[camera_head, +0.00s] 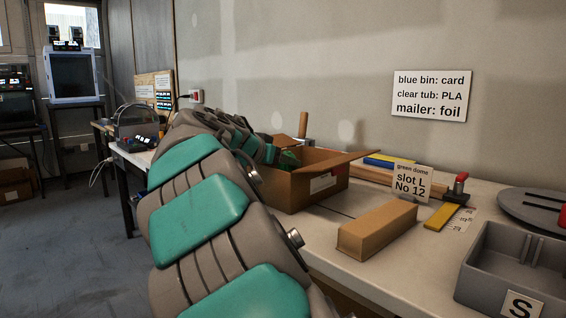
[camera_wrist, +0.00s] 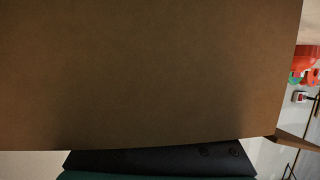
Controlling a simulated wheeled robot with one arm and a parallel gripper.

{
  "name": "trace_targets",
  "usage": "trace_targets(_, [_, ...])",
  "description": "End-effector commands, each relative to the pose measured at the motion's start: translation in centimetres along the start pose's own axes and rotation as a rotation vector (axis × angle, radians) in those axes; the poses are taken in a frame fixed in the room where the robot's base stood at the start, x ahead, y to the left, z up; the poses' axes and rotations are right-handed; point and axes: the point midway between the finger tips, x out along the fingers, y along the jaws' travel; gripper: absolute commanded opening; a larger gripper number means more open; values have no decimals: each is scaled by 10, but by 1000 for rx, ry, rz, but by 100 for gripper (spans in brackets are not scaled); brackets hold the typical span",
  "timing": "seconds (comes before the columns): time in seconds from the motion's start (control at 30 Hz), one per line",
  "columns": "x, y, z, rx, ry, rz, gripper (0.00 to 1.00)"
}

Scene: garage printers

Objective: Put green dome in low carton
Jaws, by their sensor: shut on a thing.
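The low carton (camera_head: 289,193) is an open brown cardboard box with spread flaps, standing on the bench in the middle of the head view. My gripper (camera_head: 272,154) is at the carton's left side, at rim height, partly hidden by my arm. A green thing (camera_head: 288,159), which looks like the green dome, shows at its end, within the carton's opening. My gripper is shut on it. Whether the dome touches the carton's floor is hidden. In the wrist view, brown cardboard (camera_wrist: 150,75) fills most of the picture.
A closed brown block (camera_head: 378,230) lies in front of the carton. A sign reading "green dome slot L No 12" (camera_head: 411,182) stands to the right. A grey bin marked S (camera_head: 480,275) is at the front right. A yellow strip (camera_head: 441,216) lies between them.

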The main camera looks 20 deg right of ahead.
Motion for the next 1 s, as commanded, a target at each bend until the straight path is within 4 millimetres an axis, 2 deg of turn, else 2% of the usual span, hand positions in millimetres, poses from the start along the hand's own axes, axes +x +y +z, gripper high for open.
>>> trace_targets(0.03, [0, 0, 0, -1, -1, 1, 66])
trace_targets(0.13, [0, 0, 0, -1, -2, 1, 75])
trace_targets(0.47, [-1, 0, -2, -1, -2, 1, 75])
trace_targets(0.7, [-7, 0, -17, -1, -2, 0, 75])
trace_targets(0.87, [-36, -1, -10, 0, 1, 0, 75])
trace_targets(1.0, [-69, -1, -12, 2, 4, -3, 75])
